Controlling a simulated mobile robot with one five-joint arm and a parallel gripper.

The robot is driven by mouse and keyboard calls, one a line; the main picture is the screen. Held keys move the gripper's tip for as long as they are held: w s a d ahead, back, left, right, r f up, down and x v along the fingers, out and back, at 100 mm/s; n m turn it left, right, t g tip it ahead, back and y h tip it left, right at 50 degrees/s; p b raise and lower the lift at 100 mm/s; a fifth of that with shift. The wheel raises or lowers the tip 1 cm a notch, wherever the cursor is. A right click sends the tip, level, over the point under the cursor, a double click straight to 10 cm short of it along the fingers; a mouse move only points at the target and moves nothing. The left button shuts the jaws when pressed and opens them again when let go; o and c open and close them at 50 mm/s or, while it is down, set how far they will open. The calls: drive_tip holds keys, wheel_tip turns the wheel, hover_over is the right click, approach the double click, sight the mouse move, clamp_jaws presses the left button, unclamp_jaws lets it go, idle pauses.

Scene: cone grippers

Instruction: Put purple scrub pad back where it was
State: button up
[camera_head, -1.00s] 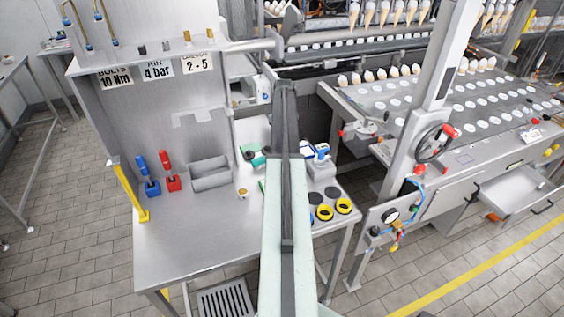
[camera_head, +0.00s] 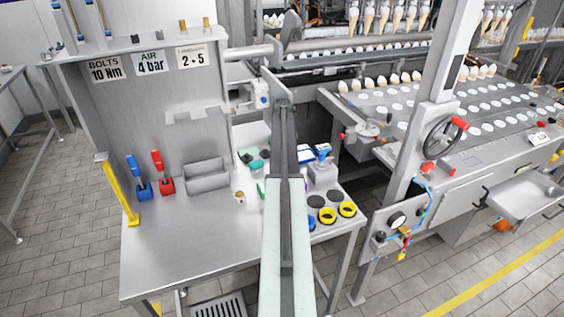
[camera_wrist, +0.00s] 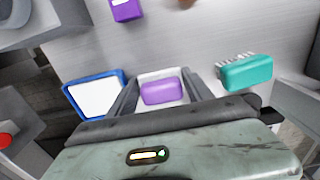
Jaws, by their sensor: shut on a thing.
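The purple scrub pad (camera_wrist: 162,92) is between the two fingers of my gripper (camera_wrist: 164,91) in the wrist view, and the gripper is shut on it. A white surface shows around the pad; I cannot tell whether the pad touches it. In the head view my own arm covers the middle of the bench, and neither the pad nor the gripper can be made out. A teal thing also shows beside my arm in the head view (camera_head: 257,165).
A blue-framed white panel (camera_wrist: 95,97) is close left of the gripper. A purple block (camera_wrist: 126,10) lies beyond. The steel bench (camera_head: 190,245) is clear at its front left.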

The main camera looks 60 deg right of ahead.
drive_tip(key=o, duration=1.4)
drive_tip(key=shift+c, duration=0.2)
wheel_tip(320, 180, up, 12)
drive_tip(key=p, duration=1.2)
drive_tip(key=shift+r, duration=0.15)
